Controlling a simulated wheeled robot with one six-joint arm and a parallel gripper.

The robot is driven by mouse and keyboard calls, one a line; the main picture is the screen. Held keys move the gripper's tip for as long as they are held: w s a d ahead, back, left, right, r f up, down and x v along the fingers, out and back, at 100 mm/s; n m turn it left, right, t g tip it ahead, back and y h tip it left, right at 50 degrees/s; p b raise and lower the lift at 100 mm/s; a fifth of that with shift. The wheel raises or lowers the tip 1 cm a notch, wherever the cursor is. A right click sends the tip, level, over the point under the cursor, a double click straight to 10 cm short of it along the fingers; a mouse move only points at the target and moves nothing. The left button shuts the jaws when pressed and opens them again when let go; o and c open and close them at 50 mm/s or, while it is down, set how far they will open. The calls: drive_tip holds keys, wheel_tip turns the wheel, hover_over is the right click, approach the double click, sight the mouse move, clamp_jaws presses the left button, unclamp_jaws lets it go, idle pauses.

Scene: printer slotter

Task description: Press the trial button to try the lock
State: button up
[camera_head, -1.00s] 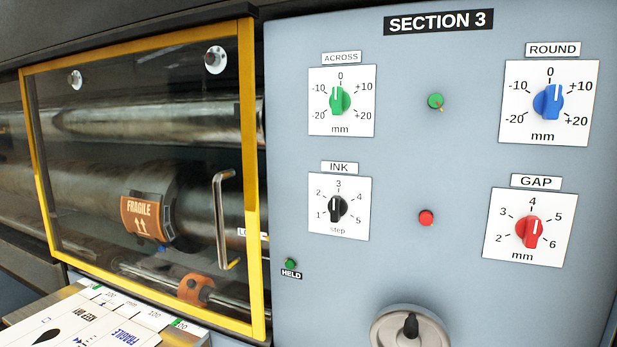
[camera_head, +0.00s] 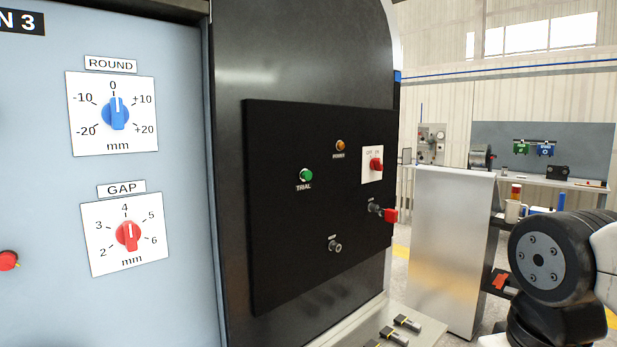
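The green trial button (camera_head: 305,175) is on a black control panel (camera_head: 280,230) on the side of the machine, with the label TRIAL below it. Up and right of it is a small orange lamp (camera_head: 340,145). A red rotary switch (camera_head: 376,164) sits on a white plate to the right. My gripper is out of view; only a part of my arm shows at the lower right, apart from the panel.
The blue-grey section panel (camera_head: 180,290) at left carries the ROUND dial (camera_head: 115,113) and the GAP dial (camera_head: 127,235). A ledge with several small metal pieces (camera_head: 407,323) juts out below the black panel. A metal cabinet (camera_head: 450,250) and a workbench (camera_head: 570,183) stand behind.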

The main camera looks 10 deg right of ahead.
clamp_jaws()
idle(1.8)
